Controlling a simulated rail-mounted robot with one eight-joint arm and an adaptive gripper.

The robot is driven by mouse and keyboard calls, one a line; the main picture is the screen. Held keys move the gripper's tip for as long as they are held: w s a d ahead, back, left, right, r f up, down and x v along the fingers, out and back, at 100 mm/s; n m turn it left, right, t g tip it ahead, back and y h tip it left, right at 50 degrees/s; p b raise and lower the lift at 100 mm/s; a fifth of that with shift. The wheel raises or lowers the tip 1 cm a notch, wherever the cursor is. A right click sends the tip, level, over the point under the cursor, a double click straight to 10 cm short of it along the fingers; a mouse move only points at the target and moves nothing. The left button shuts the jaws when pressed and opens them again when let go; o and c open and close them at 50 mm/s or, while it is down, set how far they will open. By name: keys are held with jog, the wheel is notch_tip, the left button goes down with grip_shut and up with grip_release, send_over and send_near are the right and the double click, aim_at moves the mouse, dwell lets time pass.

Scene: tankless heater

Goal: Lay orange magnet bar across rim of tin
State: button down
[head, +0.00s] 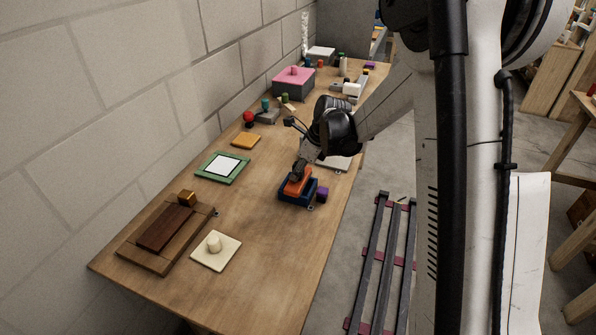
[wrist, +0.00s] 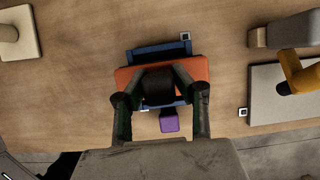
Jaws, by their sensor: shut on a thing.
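The orange magnet bar (head: 297,182) is in my gripper (head: 299,174), right over the dark blue tin (head: 296,197) on the table. In the wrist view the orange bar (wrist: 190,72) lies crosswise between the fingers of my gripper (wrist: 160,92), which is shut on it. The blue tin (wrist: 160,52) shows beyond the bar and in a strip on its near side. The bar spans wider than the tin. Whether the bar touches the rim or hangs just above it, I cannot tell. The fingers hide the bar's middle, and the tin's inside is mostly hidden.
A purple block (head: 322,194) stands beside the tin. A green-framed white pad (head: 223,167), a cream plate with a knob (head: 216,250) and a brown wooden board (head: 165,233) lie to the left. A grey plate (head: 336,163) lies behind the tin. Table in front is clear.

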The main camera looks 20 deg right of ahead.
jog(key=shift+f, duration=0.25)
jog(key=c, duration=1.3)
grip_release()
jog(key=v, duration=1.2)
jog(key=shift+a, duration=0.1)
